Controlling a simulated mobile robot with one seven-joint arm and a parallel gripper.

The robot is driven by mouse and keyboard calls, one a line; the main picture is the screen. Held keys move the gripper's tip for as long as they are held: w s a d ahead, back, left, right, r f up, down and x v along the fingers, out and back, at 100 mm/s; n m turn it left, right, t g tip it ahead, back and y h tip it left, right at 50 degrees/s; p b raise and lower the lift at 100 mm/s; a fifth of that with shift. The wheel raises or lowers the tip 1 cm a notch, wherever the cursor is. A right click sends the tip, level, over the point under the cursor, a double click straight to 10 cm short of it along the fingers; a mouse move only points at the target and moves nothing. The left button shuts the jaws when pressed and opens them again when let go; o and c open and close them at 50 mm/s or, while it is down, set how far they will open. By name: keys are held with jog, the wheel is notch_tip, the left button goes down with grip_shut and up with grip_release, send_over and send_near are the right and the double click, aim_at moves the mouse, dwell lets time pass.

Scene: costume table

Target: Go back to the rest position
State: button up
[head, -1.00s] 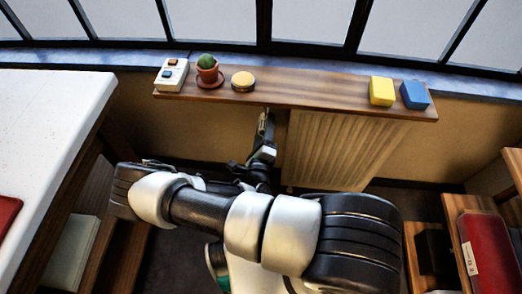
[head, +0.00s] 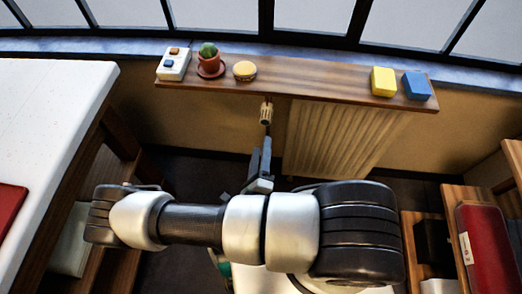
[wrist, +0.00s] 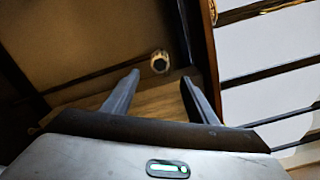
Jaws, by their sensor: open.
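My gripper (head: 262,158) is below the front edge of the wooden shelf (head: 330,90) in the head view, in front of the wall beside the radiator. In the wrist view, the two fingers of my gripper (wrist: 158,95) stand apart with nothing between them. A small round valve knob (head: 266,113) shows just beyond the fingertips in the head view. The same knob also shows in the wrist view (wrist: 160,62), past the fingers and apart from them.
On the shelf stand a two-button box (head: 173,66), a potted cactus (head: 209,62), a burger-like object (head: 245,70), a yellow block (head: 383,81) and a blue block (head: 417,87). The radiator (head: 340,135) is below. A white table (head: 50,120) is left; a red case (head: 488,250) is right.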

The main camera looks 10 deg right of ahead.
dwell(0.3)
jog(key=s+d+r+m+g+h, duration=0.1)
jog(key=s+d+r+m+g, duration=0.15)
jog(key=r+m+g, duration=0.65)
jog(key=s+d+r+m+g+h, duration=0.1)
jog(key=s+d+r+m+g, duration=0.15)
jog(key=r+m, duration=0.75)
jog(key=s+d+r+m+g+h, duration=0.1)
jog(key=s+d+r+m+g, duration=0.15)
jog(key=r+m+g, duration=0.75)
notch_tip(320, 180, up, 27)
jog(key=s+a+m+t+y+p, duration=0.2)
jog(key=m+t+y+p, duration=0.6)
jog(key=m+p, duration=0.7)
jog(key=shift+s+a+f+m+t+y, duration=0.25)
jog(key=shift+m+t, duration=0.35)
jog(key=shift+t, duration=0.35)
